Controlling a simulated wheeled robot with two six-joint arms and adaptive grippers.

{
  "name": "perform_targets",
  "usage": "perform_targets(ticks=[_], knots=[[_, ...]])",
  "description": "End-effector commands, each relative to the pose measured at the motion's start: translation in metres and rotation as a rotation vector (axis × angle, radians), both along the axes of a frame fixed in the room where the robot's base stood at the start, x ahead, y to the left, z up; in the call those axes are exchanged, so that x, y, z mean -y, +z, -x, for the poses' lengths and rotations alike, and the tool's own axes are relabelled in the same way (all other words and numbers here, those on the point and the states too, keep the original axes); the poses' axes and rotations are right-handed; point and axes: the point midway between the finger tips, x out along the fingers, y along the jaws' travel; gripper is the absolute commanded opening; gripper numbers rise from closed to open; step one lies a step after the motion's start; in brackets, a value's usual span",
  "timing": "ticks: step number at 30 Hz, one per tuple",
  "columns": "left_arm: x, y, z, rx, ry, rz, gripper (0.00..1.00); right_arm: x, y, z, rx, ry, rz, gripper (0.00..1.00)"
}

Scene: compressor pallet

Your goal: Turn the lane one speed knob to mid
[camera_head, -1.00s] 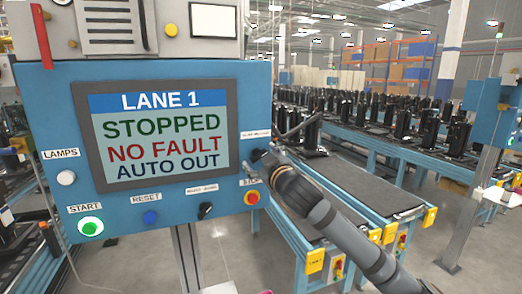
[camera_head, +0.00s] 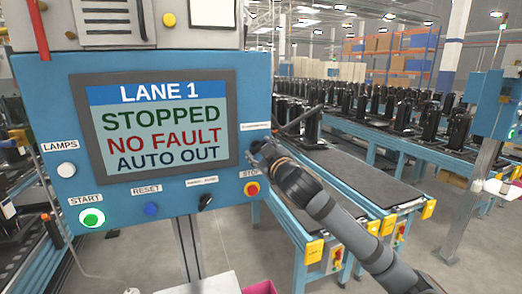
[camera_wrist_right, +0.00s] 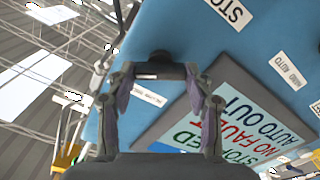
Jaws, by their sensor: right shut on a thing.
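The blue lane one control panel (camera_head: 200,205) fills the left of the head view, with a screen (camera_head: 160,130) reading STOPPED, NO FAULT, AUTO OUT. My right gripper (camera_head: 261,151) is at the panel's right edge, below a small white label (camera_head: 256,127). In the right wrist view, its fingers (camera_wrist_right: 160,74) are shut on a dark knob with a pale mark (camera_wrist_right: 147,77). The speed knob is mostly hidden by the gripper in the head view, and its setting cannot be read. My left gripper is out of view.
Beside the gripper are the red stop button (camera_head: 252,188) and a black selector (camera_head: 206,202). The blue reset button (camera_head: 151,210), green start button (camera_head: 91,218) and white lamps button (camera_head: 66,170) sit farther left. Conveyors (camera_head: 345,180) stand behind my right arm.

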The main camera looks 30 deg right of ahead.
Motion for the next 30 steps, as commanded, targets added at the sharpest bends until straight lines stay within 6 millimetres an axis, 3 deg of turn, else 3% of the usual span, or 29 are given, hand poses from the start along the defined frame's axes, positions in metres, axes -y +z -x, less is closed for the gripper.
perform_targets(ticks=[30], knots=[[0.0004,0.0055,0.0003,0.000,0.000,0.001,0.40,-0.0018,-0.0016,-0.0002,-0.189,0.002,0.793,0.21]])
